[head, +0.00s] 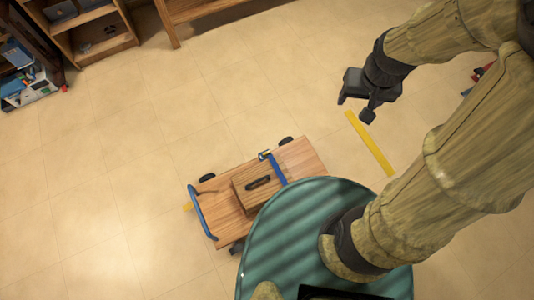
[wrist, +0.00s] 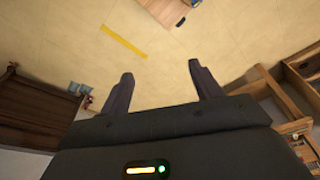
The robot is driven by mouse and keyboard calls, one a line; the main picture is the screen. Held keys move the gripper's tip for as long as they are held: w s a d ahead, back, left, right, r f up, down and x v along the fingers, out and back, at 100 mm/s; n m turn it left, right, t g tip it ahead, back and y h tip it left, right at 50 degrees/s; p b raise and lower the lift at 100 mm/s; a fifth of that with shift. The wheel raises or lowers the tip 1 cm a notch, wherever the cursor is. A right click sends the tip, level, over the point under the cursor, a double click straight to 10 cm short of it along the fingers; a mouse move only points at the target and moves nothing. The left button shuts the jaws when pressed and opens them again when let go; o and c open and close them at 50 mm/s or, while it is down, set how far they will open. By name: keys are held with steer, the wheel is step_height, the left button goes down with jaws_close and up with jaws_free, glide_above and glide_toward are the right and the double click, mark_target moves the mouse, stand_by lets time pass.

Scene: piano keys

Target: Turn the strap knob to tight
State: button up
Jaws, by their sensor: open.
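A wooden cart (head: 305,152) with a blue push handle (head: 200,212) stands on the floor in the head view. A wooden box (head: 250,197) with a dark handle sits on it. A blue strap (head: 278,168) runs beside the box, with a small fitting (head: 265,154) at its far end. The fitting is too small to tell whether it is the strap knob or how it is set. My gripper (head: 354,109) is open and empty, up and right of the cart, apart from it. In the wrist view my gripper (wrist: 160,71) points at bare floor, with the cart's edge (wrist: 163,9) at the top.
A yellow floor strip (head: 370,143) lies right of the cart, below my gripper. Wooden shelves (head: 92,30) stand at the back left, with a box of items (head: 30,95) near them. My round teal base hides the cart's near right part.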

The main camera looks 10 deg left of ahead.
steer(key=w+a+f+n+b, duration=0.1)
steer(key=w+a+f+b, duration=0.25)
steer(key=f+b, duration=0.4)
steer(key=w+a+f+n+b, duration=0.1)
steer(key=w+a+f+b, duration=0.3)
steer(key=f, duration=0.6)
steer(key=n+g+b, duration=0.2)
steer(key=n+b, duration=0.3)
steer(key=b, duration=2.1)
glide_above(267, 153)
step_height(267, 153, down, 44)
steer(key=shift+r, duration=0.25)
steer(key=shift+w+a+f, duration=0.1)
step_height(267, 153, down, 17)
steer(key=b, duration=0.7)
steer(key=shift+f, duration=0.1)
